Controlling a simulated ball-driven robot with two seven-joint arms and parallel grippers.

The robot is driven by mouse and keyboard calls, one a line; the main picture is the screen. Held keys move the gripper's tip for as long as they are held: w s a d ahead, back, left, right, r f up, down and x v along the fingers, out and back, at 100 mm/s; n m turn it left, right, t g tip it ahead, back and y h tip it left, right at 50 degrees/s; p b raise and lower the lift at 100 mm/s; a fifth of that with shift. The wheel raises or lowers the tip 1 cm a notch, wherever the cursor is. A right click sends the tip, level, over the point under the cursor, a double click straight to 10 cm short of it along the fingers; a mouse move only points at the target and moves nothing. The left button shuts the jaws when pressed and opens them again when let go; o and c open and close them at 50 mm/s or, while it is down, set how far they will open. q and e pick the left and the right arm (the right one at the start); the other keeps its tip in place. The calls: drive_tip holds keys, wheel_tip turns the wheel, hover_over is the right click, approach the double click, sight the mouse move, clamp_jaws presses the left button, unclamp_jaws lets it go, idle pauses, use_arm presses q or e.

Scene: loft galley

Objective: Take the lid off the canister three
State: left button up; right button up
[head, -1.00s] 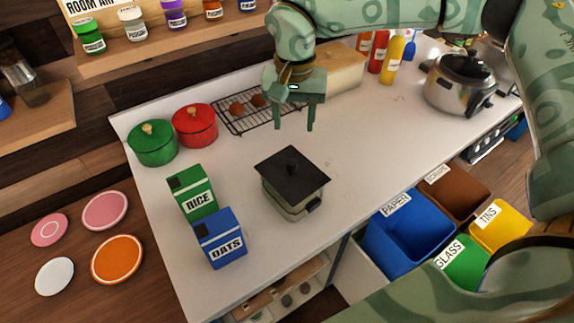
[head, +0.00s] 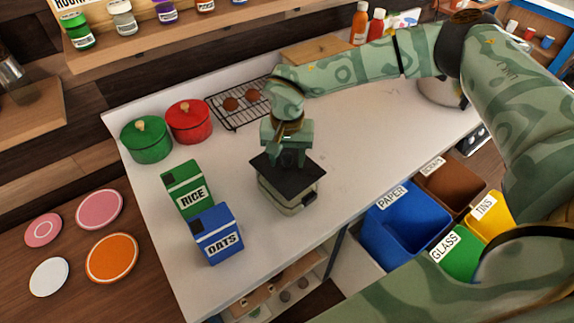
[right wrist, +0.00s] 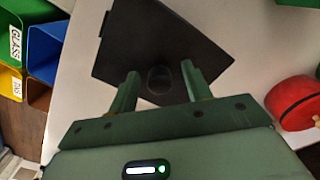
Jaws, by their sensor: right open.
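A squat square canister (head: 287,196) with a flat dark square lid (head: 305,181) stands on the white counter; no number shows on it. The lid also shows in the right wrist view (right wrist: 150,35), with its round dark knob (right wrist: 160,79) in the middle. My right gripper (head: 289,163) is over the lid, pointing down, and hides the knob in the head view. In the right wrist view its open fingers (right wrist: 158,74) are on either side of the knob, with gaps showing. The lid sits on the canister. My left gripper is not in view.
The green RICE box (head: 185,188) and blue OATS box (head: 217,233) stand left of the canister. A green pot (head: 147,142), a red pot (head: 189,123) and a wire rack (head: 232,118) are behind. Sorting bins (head: 408,222) are off the counter's front edge. The counter right of the canister is clear.

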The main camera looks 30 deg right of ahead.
drive_tip(key=c, duration=1.1)
drive_tip(key=shift+o, duration=0.2)
drive_tip(key=shift+r, duration=0.1)
